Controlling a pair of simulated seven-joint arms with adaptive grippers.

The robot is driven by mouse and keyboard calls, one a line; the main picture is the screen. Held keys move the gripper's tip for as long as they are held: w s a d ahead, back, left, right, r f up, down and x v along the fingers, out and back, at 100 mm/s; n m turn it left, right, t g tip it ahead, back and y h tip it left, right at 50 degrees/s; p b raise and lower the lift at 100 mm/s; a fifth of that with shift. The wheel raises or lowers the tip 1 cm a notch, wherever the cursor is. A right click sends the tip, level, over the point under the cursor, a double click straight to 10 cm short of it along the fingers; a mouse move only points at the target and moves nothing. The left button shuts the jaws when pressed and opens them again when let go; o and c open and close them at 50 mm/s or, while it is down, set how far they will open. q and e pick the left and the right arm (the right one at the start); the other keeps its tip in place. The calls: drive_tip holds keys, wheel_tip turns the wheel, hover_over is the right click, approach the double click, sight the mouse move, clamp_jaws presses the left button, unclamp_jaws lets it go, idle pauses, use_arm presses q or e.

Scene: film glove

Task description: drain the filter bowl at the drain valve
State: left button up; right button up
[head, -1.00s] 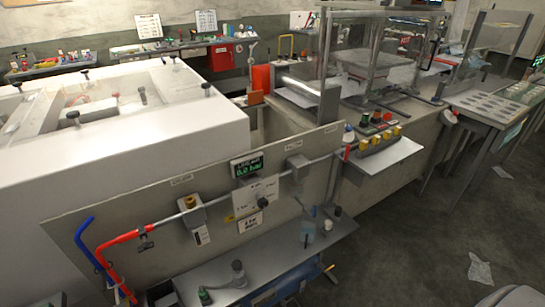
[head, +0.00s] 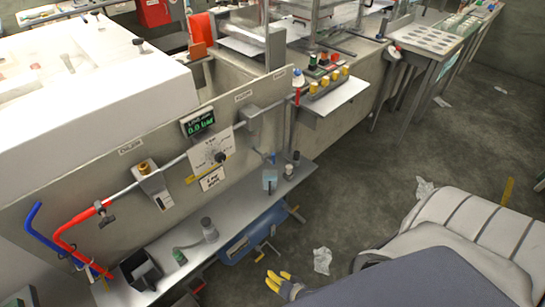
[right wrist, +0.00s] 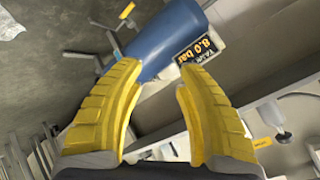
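My right gripper (head: 287,284) has yellow fingers and is low in the head view, in front of the shelf. In the right wrist view its fingers (right wrist: 158,85) are apart, with nothing held between them. Beyond them lies a blue tank (right wrist: 165,38) with an 8.0 bar display; it also shows under the shelf in the head view (head: 255,232). A small clear cup with bluish contents, perhaps the filter bowl, hangs or stands by the panel (head: 270,180); I cannot tell which. I cannot make out the drain valve for certain. My left gripper is out of view.
The floor (head: 370,190) to the right is mostly clear.

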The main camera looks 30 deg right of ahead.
sight(274, 158)
drive_tip(key=w+d+r+m+t+h, duration=0.1)
drive_tip(key=w+r+m+t, duration=0.1)
drive_tip(key=w+r+m, duration=0.35)
drive_tip(key=w+d+r+m+t, duration=0.1)
drive_tip(key=w+r+m+t, duration=0.15)
drive_tip(key=r, duration=0.55)
drive_tip(key=w+d+r+m+t+h, duration=0.1)
drive_tip(key=w+d+r+m+h, duration=0.15)
drive_tip(key=r+m, duration=0.45)
drive_tip(key=w+d+r+m+t+h, duration=0.1)
drive_tip(key=d+r+m+h, duration=0.15)
drive_tip(key=r+m, duration=0.5)
drive_tip(key=w+d+r+m+t+h, duration=0.1)
drive_tip(key=w+d+r+m+h, duration=0.15)
drive_tip(key=r+m, duration=0.5)
drive_tip(key=w+d+m, duration=0.1)
drive_tip(key=w+d, duration=0.1)
drive_tip(key=w, duration=0.3)
drive_tip(key=w+d, duration=0.3)
drive_tip(key=w, duration=0.2)
drive_tip(key=w+d+m+g, duration=0.1)
drive_tip(key=w+d, duration=0.2)
drive_tip(key=w, duration=0.1)
drive_tip(key=shift+w+d+f+m, duration=0.1)
drive_tip(key=shift+w+d+m, duration=0.1)
drive_tip(key=shift+w+m, duration=0.15)
drive_tip(key=shift+c, duration=0.2)
clamp_jaws()
